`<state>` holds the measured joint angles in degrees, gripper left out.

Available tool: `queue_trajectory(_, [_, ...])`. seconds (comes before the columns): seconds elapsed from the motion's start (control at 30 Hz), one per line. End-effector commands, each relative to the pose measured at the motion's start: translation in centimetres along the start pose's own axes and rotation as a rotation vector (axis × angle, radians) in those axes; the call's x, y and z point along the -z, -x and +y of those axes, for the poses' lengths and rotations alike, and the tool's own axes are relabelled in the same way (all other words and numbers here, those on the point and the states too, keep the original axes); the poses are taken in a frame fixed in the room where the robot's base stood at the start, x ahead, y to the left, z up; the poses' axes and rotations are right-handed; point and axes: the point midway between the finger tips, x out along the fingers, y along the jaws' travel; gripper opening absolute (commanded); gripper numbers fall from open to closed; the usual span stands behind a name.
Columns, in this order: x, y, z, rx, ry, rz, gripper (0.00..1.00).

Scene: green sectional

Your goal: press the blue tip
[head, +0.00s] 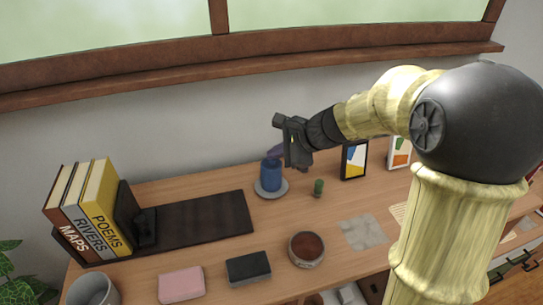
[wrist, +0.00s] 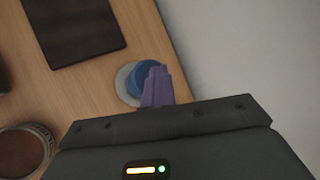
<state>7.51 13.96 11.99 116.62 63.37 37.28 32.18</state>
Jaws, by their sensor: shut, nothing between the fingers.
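A blue upright cylinder (head: 271,177) stands on a round grey base (head: 262,193) near the back of the wooden desk. It is the only plainly blue-topped thing I see. In the wrist view its blue top (wrist: 136,76) and the pale base (wrist: 123,84) are partly hidden behind the fingers. My gripper (head: 276,154) is shut and empty, its purple fingers just above the cylinder's top in the head view. In the wrist view the closed fingers of my gripper (wrist: 156,72) overlap the right part of the blue top. I cannot tell whether they touch it.
A small green object (head: 318,187) stands right of the base, with a framed picture (head: 354,160) beyond it. A round bowl (head: 306,249), a black box (head: 249,268) and a pink box (head: 181,284) are in front.

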Motion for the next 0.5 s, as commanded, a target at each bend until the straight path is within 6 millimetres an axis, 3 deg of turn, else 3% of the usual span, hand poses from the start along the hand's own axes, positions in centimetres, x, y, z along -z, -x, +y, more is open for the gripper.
queue_trajectory(0.03, [0.28, -0.38, 0.69, -0.017, -0.004, 0.001, 0.0])
queue_trajectory(0.5, [0.0, -0.03, 0.28, -0.017, -0.006, 0.0, 0.0])
